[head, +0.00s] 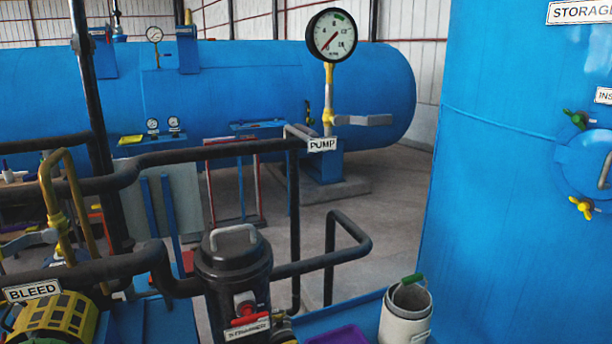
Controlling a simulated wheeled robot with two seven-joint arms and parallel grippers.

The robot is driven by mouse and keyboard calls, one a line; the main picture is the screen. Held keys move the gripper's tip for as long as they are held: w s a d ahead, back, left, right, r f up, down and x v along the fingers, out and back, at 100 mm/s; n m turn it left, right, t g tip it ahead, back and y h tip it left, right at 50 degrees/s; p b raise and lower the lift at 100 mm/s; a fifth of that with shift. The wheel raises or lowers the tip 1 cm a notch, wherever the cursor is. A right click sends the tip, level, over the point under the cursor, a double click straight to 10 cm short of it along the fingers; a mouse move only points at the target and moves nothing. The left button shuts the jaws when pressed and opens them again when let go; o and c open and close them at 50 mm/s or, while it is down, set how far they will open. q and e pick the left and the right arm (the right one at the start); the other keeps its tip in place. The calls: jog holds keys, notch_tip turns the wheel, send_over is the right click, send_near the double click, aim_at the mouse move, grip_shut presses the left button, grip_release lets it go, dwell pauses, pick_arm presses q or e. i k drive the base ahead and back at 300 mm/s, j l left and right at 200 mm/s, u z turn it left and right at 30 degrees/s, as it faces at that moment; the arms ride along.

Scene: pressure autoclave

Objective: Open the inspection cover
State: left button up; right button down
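The inspection cover (578,165) is a round blue disc on the tall blue storage tank, cut off by the right edge of the head view. It appears to sit shut against the tank. A grey handle (604,170) shows on its face at the picture edge. A green wing nut (574,118) is at its upper rim and a yellow wing nut (581,207) at its lower rim. A label starting "INS" (603,96) is above it. The cover's right part is out of frame. Neither of my grippers is in view.
The blue storage tank (480,220) fills the right side. A white canister (405,315) with a green-gripped handle stands before it. Black pipes (130,165), a strainer (234,265) and a pump gauge (332,35) occupy the left and middle. A large horizontal blue vessel (250,85) lies behind.

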aim_at(586, 162)
jog(key=z, duration=1.35)
jog(key=k+l+z, duration=0.2)
